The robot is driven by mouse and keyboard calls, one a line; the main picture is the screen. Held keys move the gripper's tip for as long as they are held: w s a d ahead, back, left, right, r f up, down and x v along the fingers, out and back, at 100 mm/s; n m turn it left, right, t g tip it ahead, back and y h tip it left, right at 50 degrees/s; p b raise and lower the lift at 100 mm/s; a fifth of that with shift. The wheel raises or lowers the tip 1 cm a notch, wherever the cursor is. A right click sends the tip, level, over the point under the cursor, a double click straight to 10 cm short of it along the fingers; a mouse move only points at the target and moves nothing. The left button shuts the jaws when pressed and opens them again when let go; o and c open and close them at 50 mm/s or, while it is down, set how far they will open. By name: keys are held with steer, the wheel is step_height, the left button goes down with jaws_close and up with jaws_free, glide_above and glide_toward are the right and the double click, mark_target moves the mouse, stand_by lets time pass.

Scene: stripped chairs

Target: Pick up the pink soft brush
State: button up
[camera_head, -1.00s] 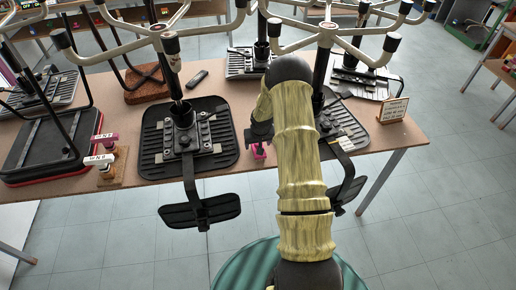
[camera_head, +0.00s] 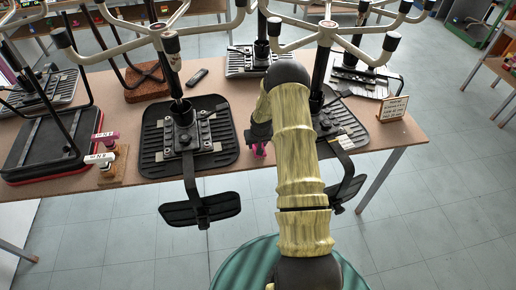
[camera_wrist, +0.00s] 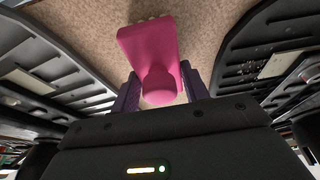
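The pink soft brush (camera_wrist: 150,48) lies on the brown tabletop, its wide bristled head toward the top of the wrist view and its rounded handle end toward my gripper. In the head view only a small pink bit of the brush (camera_head: 258,151) shows under my gripper (camera_head: 259,142). In the wrist view my gripper (camera_wrist: 162,88) has its two dark purple fingers apart, one on each side of the handle end. The fingers are close to the handle; any contact is hard to make out.
Upturned chairs stand on the table, with black ridged seats (camera_head: 158,150) left and right (camera_head: 350,130) of my gripper. A dark remote-like object (camera_head: 197,77) lies farther back.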

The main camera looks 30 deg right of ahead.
step_height(320, 180, up, 10)
steer(key=shift+b, duration=1)
